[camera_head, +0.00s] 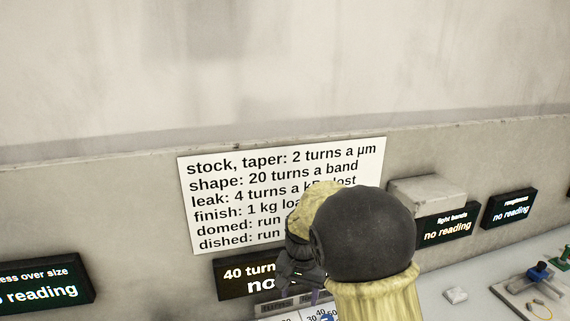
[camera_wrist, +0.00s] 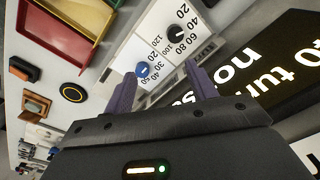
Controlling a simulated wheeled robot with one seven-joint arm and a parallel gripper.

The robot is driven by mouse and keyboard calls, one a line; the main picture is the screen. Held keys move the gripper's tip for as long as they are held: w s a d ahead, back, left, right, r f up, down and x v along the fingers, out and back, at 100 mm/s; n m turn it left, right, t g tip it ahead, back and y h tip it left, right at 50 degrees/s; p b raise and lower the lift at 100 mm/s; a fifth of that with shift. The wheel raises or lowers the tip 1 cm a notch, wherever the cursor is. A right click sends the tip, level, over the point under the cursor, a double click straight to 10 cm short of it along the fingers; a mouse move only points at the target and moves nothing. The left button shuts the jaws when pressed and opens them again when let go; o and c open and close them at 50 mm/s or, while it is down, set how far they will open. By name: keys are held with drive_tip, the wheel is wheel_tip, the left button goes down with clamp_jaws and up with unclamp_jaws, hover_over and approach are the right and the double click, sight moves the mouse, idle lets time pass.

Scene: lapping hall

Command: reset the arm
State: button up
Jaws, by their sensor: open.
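My gripper (camera_wrist: 160,70) is open, with its two purple fingers apart and nothing seen between them but the panel beyond. In the head view my gripper (camera_head: 301,277) is small and dark, partly hidden by my own yellow and grey arm. The fingers point at a white scale panel (camera_wrist: 157,48) with printed numbers, a blue knob (camera_wrist: 142,70) and a black knob (camera_wrist: 175,32). I cannot tell whether the fingers touch the panel. In the head view the panel's scales show only in part at the bottom edge, below the gripper.
A wall sign (camera_head: 230,200) is partly covered by my arm. Dark displays stand along the wall, including a light bands display (camera_head: 446,227) and a roughness display (camera_head: 508,208). Red (camera_wrist: 70,40) and green-edged trays show in the wrist view.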

drive_tip(key=s+d+n+t, duration=0.1)
drive_tip(key=s+d+n, duration=0.1)
drive_tip(key=s+d, duration=0.4)
drive_tip(key=s+d+n+t, duration=0.1)
drive_tip(key=s+d, duration=0.4)
drive_tip(key=s, duration=0.5)
drive_tip(key=shift+s+d+n, duration=0.35)
drive_tip(key=shift+d+n, duration=0.05)
